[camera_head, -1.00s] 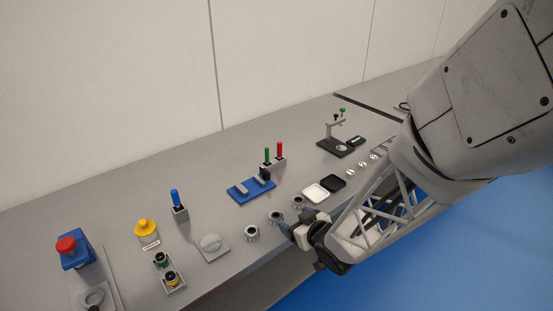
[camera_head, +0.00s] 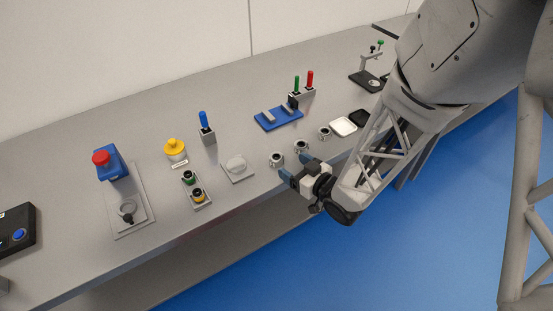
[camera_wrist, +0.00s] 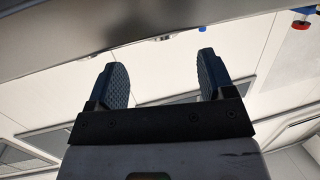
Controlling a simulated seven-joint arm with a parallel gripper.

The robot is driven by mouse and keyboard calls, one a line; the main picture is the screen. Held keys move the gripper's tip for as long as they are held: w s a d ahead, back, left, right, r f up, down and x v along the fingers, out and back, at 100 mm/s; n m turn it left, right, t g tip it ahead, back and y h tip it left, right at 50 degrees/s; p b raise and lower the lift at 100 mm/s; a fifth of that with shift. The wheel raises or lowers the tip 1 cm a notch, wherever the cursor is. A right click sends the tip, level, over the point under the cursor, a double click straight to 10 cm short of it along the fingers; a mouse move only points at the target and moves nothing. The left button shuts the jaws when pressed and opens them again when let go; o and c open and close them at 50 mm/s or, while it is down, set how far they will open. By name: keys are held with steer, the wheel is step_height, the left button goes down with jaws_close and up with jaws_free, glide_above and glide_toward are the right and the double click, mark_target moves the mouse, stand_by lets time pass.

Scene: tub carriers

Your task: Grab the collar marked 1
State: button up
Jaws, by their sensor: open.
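Three small metallic collars stand in a row near the bench's front edge in the head view: a left one (camera_head: 276,160), a middle one (camera_head: 301,146) and a right one (camera_head: 324,133). Their markings are too small to read, so I cannot tell which is marked 1. My gripper (camera_head: 293,167) is at the bench's front edge, close in front of the left and middle collars. In the wrist view my gripper (camera_wrist: 162,78) has its two fingers spread wide with nothing between them.
A red-topped blue box (camera_head: 110,163) stands farther left.

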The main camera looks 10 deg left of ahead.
mark_target(274, 155)
steer(key=shift+x, duration=1.15)
steer(key=shift+a, duration=0.15)
steer(key=shift+x, duration=2.55)
steer(key=shift+s+f, duration=0.1)
steer(key=c, duration=1.2)
